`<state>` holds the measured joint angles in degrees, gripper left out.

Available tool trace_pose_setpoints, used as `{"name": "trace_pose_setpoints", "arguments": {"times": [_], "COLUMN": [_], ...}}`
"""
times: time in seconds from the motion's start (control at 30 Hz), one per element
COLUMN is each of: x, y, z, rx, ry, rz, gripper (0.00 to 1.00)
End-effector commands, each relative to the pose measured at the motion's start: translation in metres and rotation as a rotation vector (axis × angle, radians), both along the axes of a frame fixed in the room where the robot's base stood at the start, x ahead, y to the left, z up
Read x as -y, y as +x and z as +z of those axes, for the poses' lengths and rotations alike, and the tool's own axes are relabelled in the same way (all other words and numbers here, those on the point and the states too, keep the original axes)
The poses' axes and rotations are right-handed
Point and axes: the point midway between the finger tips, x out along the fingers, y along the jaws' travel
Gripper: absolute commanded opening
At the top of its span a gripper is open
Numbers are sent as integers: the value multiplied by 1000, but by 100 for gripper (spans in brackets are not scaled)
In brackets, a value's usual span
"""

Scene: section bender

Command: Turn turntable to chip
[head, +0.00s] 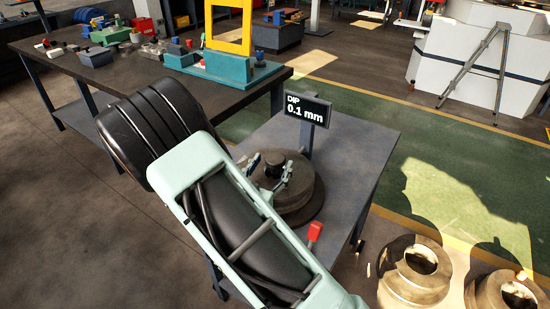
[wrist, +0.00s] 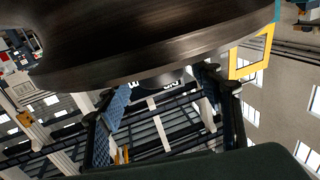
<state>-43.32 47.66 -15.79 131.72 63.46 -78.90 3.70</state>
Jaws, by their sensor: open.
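The turntable (head: 310,198), a round brown-grey disc with a dark central hub (head: 275,162), sits on a small grey table in the head view. Two metal jaw-like pieces flank the hub; I cannot tell whether they are clamps or my fingers. My arm hides its left side. In the wrist view, tilted and apparently upside down, a large dark disc (wrist: 150,50) fills the top. My gripper (wrist: 158,83) is open, its two fingers apart, close to the disc's edge; contact cannot be told. A dial sign (head: 307,108) reads "DIP 0.1 mm". No chip can be made out.
A red-handled lever (head: 314,232) stands at the turntable's front right. A workbench (head: 150,74) with parts and a yellow frame (head: 230,27) is behind left. Ring-shaped parts (head: 415,265) lie at the lower right. Green floor (head: 430,150) behind the small table is clear.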

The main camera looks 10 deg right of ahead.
Motion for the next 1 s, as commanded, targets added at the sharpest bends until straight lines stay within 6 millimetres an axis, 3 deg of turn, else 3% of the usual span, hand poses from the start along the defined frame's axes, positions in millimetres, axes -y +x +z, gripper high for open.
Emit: {"name": "trace_pose_setpoints", "arguments": {"times": [0.2,0.57,1.0], "x": [14,16,15], "y": [22,26,26], "z": [0,0,0], "rx": [-1,-1,-1], "ry": [-1,0,0], "rz": [-1,1,0], "gripper": [60,60,11]}}
